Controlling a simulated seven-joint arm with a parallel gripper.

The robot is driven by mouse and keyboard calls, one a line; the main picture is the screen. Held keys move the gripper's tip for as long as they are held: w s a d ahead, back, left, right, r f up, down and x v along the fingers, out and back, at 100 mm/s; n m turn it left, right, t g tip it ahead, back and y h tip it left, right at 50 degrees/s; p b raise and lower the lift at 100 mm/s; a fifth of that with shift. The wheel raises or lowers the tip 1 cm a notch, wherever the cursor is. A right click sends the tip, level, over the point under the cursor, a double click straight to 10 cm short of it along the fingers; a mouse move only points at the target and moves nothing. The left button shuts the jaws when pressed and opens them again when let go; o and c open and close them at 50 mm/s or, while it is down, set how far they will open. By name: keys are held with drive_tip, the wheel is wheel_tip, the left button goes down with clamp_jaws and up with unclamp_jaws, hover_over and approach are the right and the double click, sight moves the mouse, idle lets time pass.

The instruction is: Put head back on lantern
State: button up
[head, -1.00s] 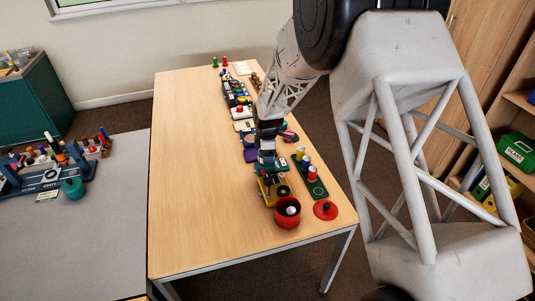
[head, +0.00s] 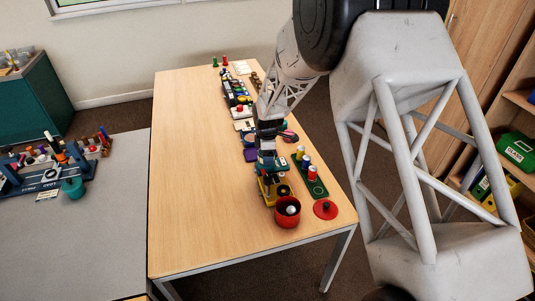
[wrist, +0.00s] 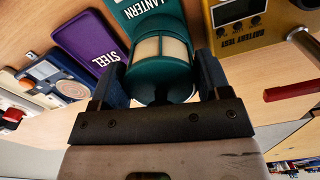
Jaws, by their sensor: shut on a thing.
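The lantern head (wrist: 160,52), a teal round piece with cream window panels, sits between the two fingers of my gripper (wrist: 157,84) in the wrist view. The gripper is shut on it. A teal plate marked LANTERN (wrist: 146,14) lies just beyond the head in that view. The head covers part of this plate. I cannot tell whether the two touch. In the head view, my gripper (head: 267,168) is low over the right side of the wooden table, and the lantern parts are mostly hidden or too small to make out.
A yellow battery tester (wrist: 243,12) is close on the right in the wrist view; a purple STEEL tray (wrist: 88,42) is left. In the head view, a red bowl (head: 287,218), red lid (head: 325,210) and green tray (head: 318,190) stand near. The table's left half (head: 195,180) is clear.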

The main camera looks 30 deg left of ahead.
drive_tip(key=o, duration=1)
drive_tip(key=shift+r, duration=0.2)
drive_tip(key=shift+r, duration=3.3)
clamp_jaws()
drive_tip(key=shift+f, duration=0.8)
drive_tip(key=shift+r, duration=0.2)
